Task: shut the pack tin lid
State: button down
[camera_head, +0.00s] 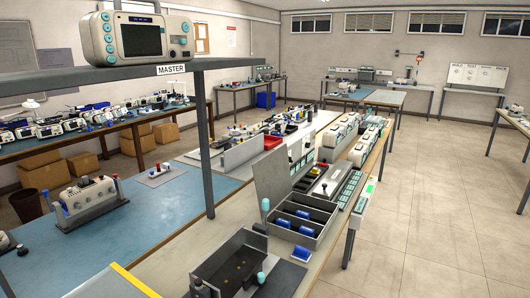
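The pack tin is probably the open grey box (318,238) on the long bench, with dark compartments inside. Several blue cylinders (291,210) lie in it. A flat grey panel, which looks like its lid (270,181), stands raised at the box's far left side, so the tin is open. I cannot see how the lid is hinged. My gripper is not in view.
A dark fixture (222,263) with teal knobs sits in front of the tin. A teal-topped post (265,207) is close to the lid. A grey shelf post (203,150) rises at left. The floor (430,230) at right is clear.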

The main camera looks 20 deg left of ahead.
aim_at(272, 173)
jog(key=i, duration=3.1)
jog(key=u, duration=2)
